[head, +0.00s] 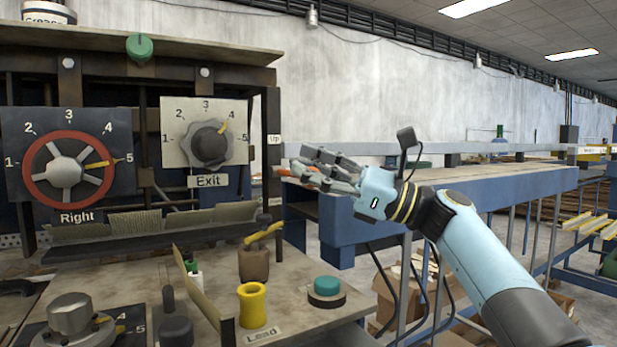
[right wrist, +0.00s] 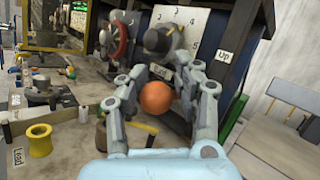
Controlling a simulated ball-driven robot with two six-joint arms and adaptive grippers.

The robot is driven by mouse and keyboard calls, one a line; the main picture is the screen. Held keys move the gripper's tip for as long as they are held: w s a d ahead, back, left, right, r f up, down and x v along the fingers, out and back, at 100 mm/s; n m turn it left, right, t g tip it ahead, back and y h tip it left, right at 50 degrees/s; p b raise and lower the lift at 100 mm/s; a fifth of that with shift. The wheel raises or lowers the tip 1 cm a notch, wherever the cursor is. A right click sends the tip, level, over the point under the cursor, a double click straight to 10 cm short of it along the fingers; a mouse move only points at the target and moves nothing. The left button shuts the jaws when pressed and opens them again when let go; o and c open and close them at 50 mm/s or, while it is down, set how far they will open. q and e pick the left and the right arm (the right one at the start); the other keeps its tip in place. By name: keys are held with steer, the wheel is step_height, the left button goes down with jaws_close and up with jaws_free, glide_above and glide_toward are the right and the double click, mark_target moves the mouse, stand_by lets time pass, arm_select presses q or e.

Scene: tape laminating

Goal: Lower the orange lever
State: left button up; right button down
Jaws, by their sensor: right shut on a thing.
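The orange lever's round knob (right wrist: 156,97) sits between the two fingers of my right gripper (right wrist: 166,76) in the right wrist view. A small orange part of the lever (head: 283,172) shows at the fingertips in the head view, at the right edge of the machine, a little below the "Up" label (head: 274,140). My right gripper (head: 304,168) is shut on this knob, its arm coming in from the right. The lever's shaft is mostly hidden by the knob and fingers. My left gripper is not in view.
Left of the gripper are the Exit dial (head: 209,144) and the red-rimmed Right dial (head: 68,170). Below stand a yellow Lead knob (head: 252,305) and a teal button (head: 327,286) on the console. A blue-framed table (head: 440,196) extends to the right behind my arm.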

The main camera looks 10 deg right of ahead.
steer(key=shift+f, duration=0.3)
steer(key=shift+w+d+f, duration=0.1)
steer(key=shift+w+d, duration=0.1)
steer(key=shift+d, duration=0.05)
steer(key=shift+s+a, duration=0.1)
steer(key=shift+a, duration=0.05)
steer(key=c, duration=0.8)
jaws_free()
steer(key=shift+o, duration=0.2)
steer(key=v, duration=1.2)
